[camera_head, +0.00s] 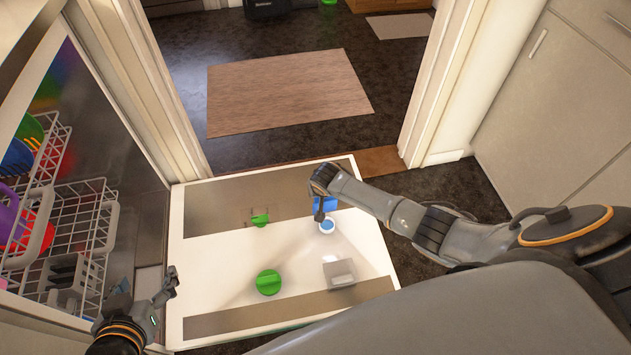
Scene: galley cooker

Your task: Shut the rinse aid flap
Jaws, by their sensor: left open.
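The dishwasher door (215,240) lies folded down flat. On its inner face, right of the middle, a small blue flap (332,203) stands raised behind a round white-rimmed port with a blue centre (327,225); this looks like the rinse aid flap, open. My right gripper (320,213) points down at the port, its fingers in front of the blue flap and partly hiding it. I cannot tell whether it touches the flap, or how far apart its fingers are. My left gripper (172,283) is open and empty at the door's left edge, away from the flap.
A green round knob (268,282), a smaller green knob (261,220) and a grey box-like compartment (340,274) are also on the door. Dish racks (75,225) with coloured dishes are at left. A doorway and brown mat (285,90) lie beyond; cabinets (555,100) stand at right.

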